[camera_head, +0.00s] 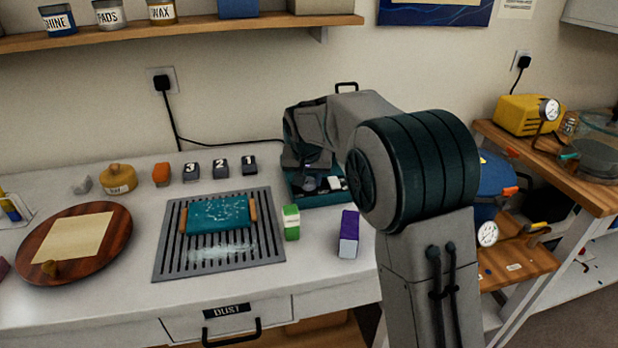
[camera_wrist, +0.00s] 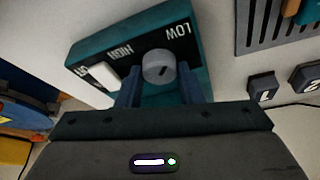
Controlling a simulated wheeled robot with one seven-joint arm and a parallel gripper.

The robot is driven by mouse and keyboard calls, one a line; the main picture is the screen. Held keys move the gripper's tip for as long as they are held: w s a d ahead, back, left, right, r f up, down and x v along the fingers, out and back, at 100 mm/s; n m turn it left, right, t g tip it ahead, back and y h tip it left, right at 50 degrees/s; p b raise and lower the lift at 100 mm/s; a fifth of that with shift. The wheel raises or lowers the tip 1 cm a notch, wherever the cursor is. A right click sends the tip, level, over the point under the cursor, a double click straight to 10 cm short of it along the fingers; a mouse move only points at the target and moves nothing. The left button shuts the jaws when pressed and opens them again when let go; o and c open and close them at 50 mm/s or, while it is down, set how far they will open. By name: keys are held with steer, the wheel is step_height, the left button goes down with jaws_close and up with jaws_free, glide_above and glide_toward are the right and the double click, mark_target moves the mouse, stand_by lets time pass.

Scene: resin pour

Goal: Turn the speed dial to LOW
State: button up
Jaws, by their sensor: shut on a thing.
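The speed dial (camera_wrist: 158,67) is a round grey knob on a teal control box (camera_wrist: 190,67) in the wrist view. The words LOW and HIGH are printed on the dark panel on its far side, LOW to the right and HIGH to the left. A short dark slanted mark shows on the knob; I cannot tell for sure which word it points to. My gripper (camera_wrist: 160,88) is shut on the dial, one finger at each side. In the head view the teal box (camera_head: 312,197) stands under my arm, which hides much of it and the dial.
A white switch (camera_wrist: 103,75) sits beside the dial. A slatted grey grate (camera_head: 270,252) with a teal piece (camera_head: 218,214) lies to the left. Number blocks (camera_head: 220,165) stand behind it. Green (camera_head: 291,222) and purple (camera_head: 348,233) boxes stand in front of the teal box.

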steer(key=o, duration=1)
steer(key=shift+c, duration=0.2)
steer(key=shift+r, duration=0.1)
steer(key=v, duration=1.3)
steer(key=shift+s+r, duration=0.15)
steer(key=shift+r, duration=0.15)
steer(key=s+d+f+p, duration=0.2)
steer(key=s+d, duration=0.4)
steer(key=s, duration=0.3)
steer(key=s+d+f+g+p, duration=0.1)
steer(key=s+d+f+p, duration=0.1)
steer(key=s+d, duration=0.4)
steer(key=s+d+f+p, duration=0.2)
steer(key=s+d, duration=0.4)
steer(key=s, duration=0.7)
steer(key=shift+s+d+f+g, duration=0.2)
steer(key=shift+s+d+g, duration=0.1)
steer(key=shift+d+g, duration=0.1)
